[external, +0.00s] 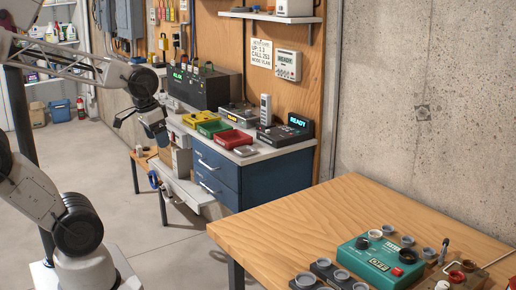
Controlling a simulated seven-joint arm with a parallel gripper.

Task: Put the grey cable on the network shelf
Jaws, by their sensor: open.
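My gripper (153,134) hangs at the end of my arm at the left, in front of the left end of the blue workbench. Its fingers are small and partly dark here, but it appears open, with nothing visibly held. I cannot make out the grey cable for certain. A white wall shelf (282,18) with small devices on it is at the top middle, up and to the right of my gripper; I cannot tell whether it is the network shelf.
The blue workbench (271,176) carries a dark lit unit (203,88), green (214,129) and red (231,138) trays, a handset (265,108) and a console (286,132). A wooden table (290,215) with a teal box (376,262) stands in front. Its left part is clear.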

